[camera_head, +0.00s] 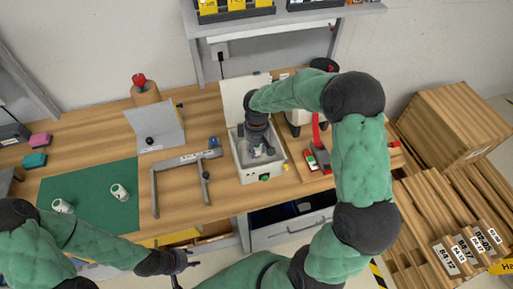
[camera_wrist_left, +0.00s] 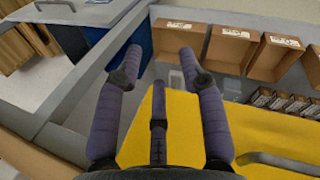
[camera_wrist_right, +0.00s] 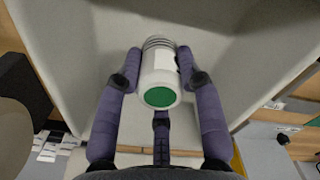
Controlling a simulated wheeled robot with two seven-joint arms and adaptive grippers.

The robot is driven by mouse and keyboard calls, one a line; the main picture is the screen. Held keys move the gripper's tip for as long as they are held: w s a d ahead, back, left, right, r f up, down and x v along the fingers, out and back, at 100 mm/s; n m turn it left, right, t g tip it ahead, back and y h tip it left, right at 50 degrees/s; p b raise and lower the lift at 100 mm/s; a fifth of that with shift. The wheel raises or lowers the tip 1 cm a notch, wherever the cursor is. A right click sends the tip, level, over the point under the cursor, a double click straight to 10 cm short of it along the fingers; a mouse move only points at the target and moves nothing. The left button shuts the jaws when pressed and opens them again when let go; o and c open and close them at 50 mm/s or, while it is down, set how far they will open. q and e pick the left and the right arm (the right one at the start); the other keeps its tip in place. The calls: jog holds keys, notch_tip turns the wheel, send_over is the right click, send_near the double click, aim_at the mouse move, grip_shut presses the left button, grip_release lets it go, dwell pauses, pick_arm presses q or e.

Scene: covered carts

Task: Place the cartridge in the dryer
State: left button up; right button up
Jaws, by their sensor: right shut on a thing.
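The dryer (camera_head: 247,172) is a light grey box on the wooden bench, with its lid (camera_head: 238,95) raised at the back and a green button on its front. My right gripper (camera_head: 262,150) reaches down into the open dryer. In the right wrist view, my right gripper (camera_wrist_right: 158,75) is shut on the cartridge (camera_wrist_right: 159,72), a white cylinder with a green end and a ridged far end. Pale walls surround it there; whether it touches the floor I cannot tell. My left gripper (camera_wrist_left: 157,70) is open and empty, away from the bench top; it shows in the head view (camera_head: 180,262).
Two white cylinders (camera_head: 119,192) lie on the green mat (camera_head: 90,200) at left. A grey frame (camera_head: 183,160) stands between mat and dryer. Right of the dryer is a board with red and green parts (camera_head: 318,158).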

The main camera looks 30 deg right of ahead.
jog(key=o, duration=1.2)
jog(key=shift+f, duration=0.15)
jog(key=shift+r, duration=0.35)
notch_tip(320, 180, up, 12)
jog(key=p, duration=0.2)
jog(key=shift+f, duration=0.15)
